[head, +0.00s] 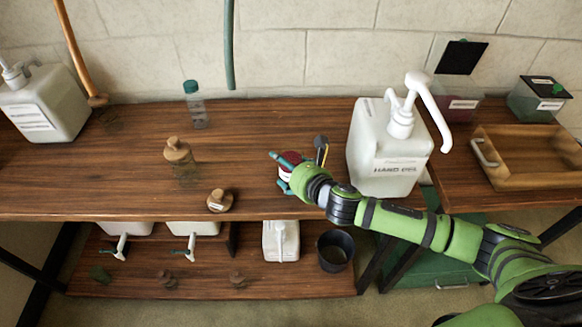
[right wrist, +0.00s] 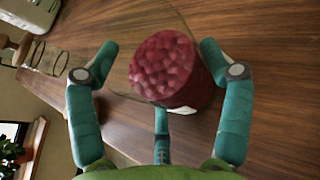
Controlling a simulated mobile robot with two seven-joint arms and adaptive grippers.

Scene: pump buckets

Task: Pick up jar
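A clear jar with dark red, lumpy contents (right wrist: 165,68) stands on the wooden table between the fingers of my right gripper (right wrist: 160,55). In the head view the jar (head: 292,158) shows a dark red top and a pale label, partly hidden by my right gripper (head: 282,172). The right gripper is open: its fingers stand on both sides of the jar with gaps visible in the wrist view, and a third finger is below. Whether that third finger touches the jar I cannot tell. My left gripper is not in view.
A white hand gel pump bucket (head: 385,160) stands right of the jar. Thin tools (head: 321,150) stand just behind the gripper. Cork-topped jars (head: 178,152) and a teal-capped bottle (head: 195,108) are to the left. A wooden tray (head: 525,160) lies far right. The table's front edge is near.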

